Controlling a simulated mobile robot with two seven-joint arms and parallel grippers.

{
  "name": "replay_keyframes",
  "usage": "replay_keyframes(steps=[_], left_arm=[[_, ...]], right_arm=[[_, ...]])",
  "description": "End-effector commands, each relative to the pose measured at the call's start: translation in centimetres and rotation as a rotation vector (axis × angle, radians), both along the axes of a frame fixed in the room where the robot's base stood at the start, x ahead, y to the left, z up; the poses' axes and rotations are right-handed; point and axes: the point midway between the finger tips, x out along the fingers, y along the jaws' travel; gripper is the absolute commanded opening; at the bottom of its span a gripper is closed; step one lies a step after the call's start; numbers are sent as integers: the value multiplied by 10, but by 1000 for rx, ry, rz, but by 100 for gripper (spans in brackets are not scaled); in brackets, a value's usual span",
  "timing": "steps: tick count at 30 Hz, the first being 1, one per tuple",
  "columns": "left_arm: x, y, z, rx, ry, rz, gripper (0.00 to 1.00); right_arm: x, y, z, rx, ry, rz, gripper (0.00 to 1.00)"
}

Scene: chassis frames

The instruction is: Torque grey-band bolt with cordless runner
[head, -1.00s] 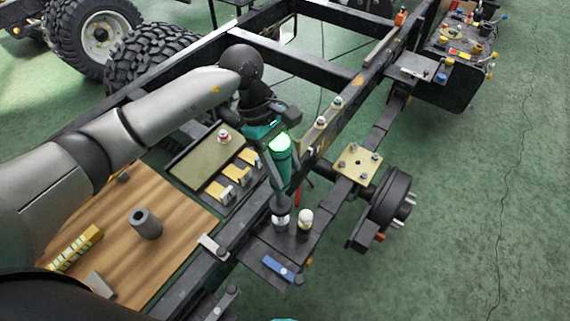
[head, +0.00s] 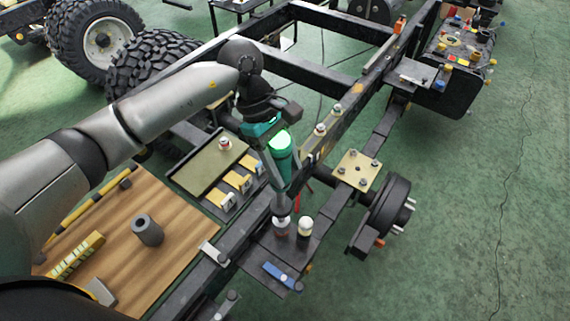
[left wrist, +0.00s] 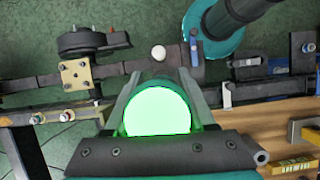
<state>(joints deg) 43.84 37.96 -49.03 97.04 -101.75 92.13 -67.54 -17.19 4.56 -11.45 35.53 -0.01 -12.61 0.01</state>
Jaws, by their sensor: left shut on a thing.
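My left gripper (head: 279,165) is shut on the teal cordless runner (head: 283,170), which has a bright green lit end. The runner is held nearly upright, nose down, over a dark bracket plate (head: 262,249) on the chassis. Its nose meets or hovers just above a small bolt-like piece (head: 282,233); contact cannot be told. A white-capped post (head: 305,227) stands just right of it. In the left wrist view the runner's green end (left wrist: 158,112) sits between the two fingers and hides its nose. No grey band can be made out. My right gripper is not in view.
A wooden board (head: 180,240) at left carries a dark grey cylinder (head: 147,229) and a yellow striped block (head: 77,257). An olive tray (head: 208,165) and yellow-topped holders (head: 238,182) lie beside the rail. A yellow bolted plate (head: 357,170) and hub (head: 388,205) are at right.

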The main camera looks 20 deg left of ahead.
Motion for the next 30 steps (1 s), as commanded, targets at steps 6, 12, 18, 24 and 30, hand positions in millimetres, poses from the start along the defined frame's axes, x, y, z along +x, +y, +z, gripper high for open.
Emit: replay_keyframes(steps=[6,12,18,24,30], left_arm=[[1,-1,9,-4,-6,0,0],[2,0,29,-3,-6,0,0],[1,-1,49,-4,-6,-1,0],[1,-1,52,-3,-5,0,0],[1,0,52,-2,-6,-7,0]], right_arm=[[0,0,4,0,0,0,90],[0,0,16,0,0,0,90],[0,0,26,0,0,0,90],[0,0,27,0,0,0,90],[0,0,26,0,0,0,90]])
